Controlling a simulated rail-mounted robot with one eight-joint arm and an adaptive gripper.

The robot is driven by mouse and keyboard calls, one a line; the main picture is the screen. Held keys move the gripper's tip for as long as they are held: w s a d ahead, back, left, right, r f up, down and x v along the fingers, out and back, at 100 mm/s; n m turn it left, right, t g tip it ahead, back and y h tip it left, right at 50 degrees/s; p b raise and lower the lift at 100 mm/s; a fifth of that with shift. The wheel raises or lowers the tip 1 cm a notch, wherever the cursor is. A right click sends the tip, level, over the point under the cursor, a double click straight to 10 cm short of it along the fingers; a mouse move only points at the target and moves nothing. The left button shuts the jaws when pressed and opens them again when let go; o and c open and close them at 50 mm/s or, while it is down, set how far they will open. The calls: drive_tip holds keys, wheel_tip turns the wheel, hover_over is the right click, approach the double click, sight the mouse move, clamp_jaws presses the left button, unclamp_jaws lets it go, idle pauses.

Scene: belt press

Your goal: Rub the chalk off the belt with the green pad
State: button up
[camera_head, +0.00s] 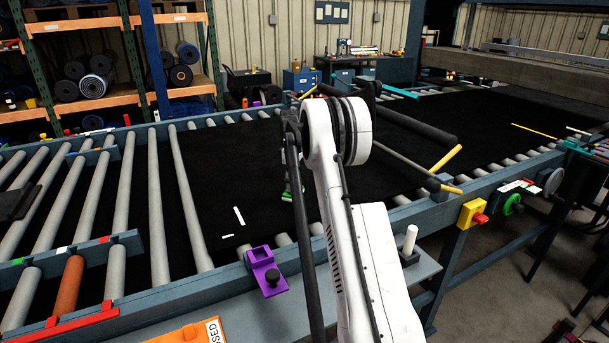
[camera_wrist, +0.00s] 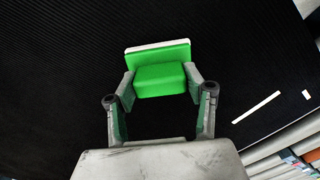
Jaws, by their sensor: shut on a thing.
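The green pad (camera_wrist: 160,80) has a green block handle and a pale edge along its far side. My gripper (camera_wrist: 161,84) is shut on the handle, one finger on each side. In the head view the pad (camera_head: 288,195) shows as a small green patch beside my arm, over the black belt (camera_head: 225,165). I cannot tell whether it touches the belt. Two white chalk marks lie on the belt near its front edge: a longer stroke (camera_head: 239,215) and a short one (camera_head: 228,236). Both show in the wrist view, the longer (camera_wrist: 256,107) and the shorter (camera_wrist: 306,94), to the right of the pad and apart from it.
A purple clamp (camera_head: 265,270) sits on the front rail near the marks. Bare rollers (camera_head: 120,200) lie left of the belt. A yellow stroke (camera_head: 534,131) lies far right.

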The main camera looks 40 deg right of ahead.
drive_tip(key=shift+s+a+b, duration=0.45)
drive_tip(key=shift+s, duration=1)
drive_tip(key=shift+s+a+b, duration=0.4)
drive_tip(key=shift+s+b, duration=0.05)
drive_tip(key=shift+s, duration=0.95)
drive_tip(key=shift+s+a+b, duration=0.45)
drive_tip(key=shift+s, duration=1)
wheel_tip(320, 180, up, 8)
drive_tip(key=p, duration=0.3)
drive_tip(key=shift+r, duration=0.25)
